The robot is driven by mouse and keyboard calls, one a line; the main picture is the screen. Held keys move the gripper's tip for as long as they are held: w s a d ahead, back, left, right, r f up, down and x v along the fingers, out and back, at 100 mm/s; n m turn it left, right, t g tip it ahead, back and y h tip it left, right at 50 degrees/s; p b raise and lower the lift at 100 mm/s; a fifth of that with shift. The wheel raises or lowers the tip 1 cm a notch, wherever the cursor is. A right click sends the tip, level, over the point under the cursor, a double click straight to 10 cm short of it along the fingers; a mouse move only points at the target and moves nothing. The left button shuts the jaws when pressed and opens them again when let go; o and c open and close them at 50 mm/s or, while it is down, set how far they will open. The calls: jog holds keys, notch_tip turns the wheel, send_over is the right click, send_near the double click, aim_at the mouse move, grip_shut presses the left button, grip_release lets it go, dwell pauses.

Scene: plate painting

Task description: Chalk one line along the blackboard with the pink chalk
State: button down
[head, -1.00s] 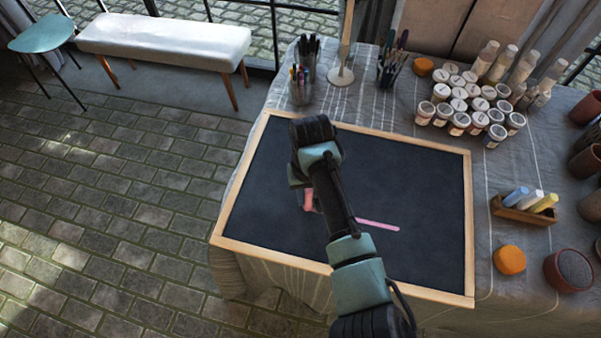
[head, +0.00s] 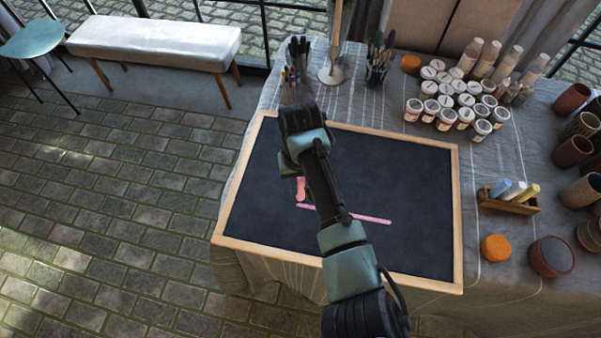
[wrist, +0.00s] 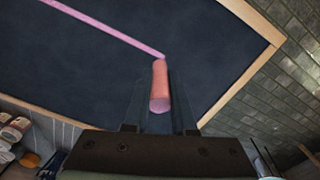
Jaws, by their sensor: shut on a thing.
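The blackboard (head: 408,180) lies flat on the cloth-covered table in a pale wooden frame. A pink line (head: 372,218) runs across its middle, from right of my arm to just left of it. My gripper (wrist: 158,112) is shut on the pink chalk (wrist: 160,80), over the left part of the board. The chalk also shows in the head view (head: 301,188). In the wrist view its far end is close to the end of the pink line; I cannot tell whether it touches the board. My arm hides part of the line and board in the head view.
A wooden holder (head: 508,204) with blue, white and yellow chalks stands right of the board, near an orange sponge (head: 495,247). White-lidded jars (head: 450,98) and brush pots (head: 376,70) stand behind the board. The right part of the board is clear.

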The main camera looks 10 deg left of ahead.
jog(key=shift+r+p, duration=1.6)
jog(key=shift+r, duration=0.25)
